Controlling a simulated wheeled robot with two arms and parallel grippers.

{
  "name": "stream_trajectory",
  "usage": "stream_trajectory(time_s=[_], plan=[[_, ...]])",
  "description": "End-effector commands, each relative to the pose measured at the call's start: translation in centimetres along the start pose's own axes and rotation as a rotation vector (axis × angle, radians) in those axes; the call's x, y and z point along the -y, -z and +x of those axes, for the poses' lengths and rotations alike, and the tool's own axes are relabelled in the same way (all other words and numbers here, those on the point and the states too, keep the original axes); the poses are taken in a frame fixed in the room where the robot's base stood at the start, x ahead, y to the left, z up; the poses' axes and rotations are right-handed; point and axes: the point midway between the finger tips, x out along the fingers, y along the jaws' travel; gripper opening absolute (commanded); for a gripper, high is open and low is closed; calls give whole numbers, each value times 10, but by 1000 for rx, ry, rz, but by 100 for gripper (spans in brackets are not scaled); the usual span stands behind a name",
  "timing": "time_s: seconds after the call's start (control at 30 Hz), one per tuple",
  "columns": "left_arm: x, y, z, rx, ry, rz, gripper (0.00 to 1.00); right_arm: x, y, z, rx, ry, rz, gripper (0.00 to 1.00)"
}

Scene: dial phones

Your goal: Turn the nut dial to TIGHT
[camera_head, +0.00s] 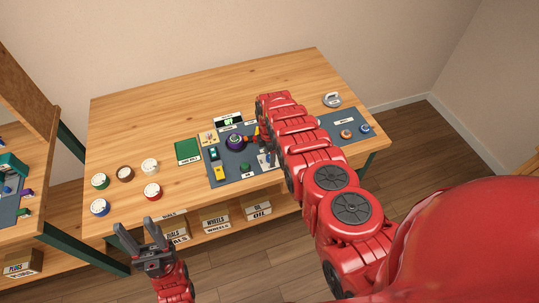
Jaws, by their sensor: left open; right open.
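A blue-grey panel (226,172) lies on the wooden table and carries a dark round dial with a purple top (235,141). Labels around this dial are too small to read, so I cannot tell whether it is the nut dial or where it points. My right arm reaches across the panel from the right and hides part of it. My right gripper (250,139) is only partly seen, close to the right side of the purple dial; contact cannot be told. My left gripper (140,238) is open and empty, in front of the table's front edge.
A small green display (228,121) stands behind the dial. A green square (188,151) lies left of the panel. Several round jars, one with a red rim (153,192), stand at the table's left. A second mat (340,127) with small knobs lies right of my arm.

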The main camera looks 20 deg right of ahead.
Motion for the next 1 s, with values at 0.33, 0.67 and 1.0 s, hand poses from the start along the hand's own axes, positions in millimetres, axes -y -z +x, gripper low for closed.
stream_trajectory(time_s=[0.33,0.67,1.0], plan=[[0,0,0,0,0,0,50,0,0,0,0,1,0,48],[0,0,0,0,0,0,50,0,0,0,0,1,0,0],[0,0,-1,0,0,0,50,0,0,0,0,2,32,0]])
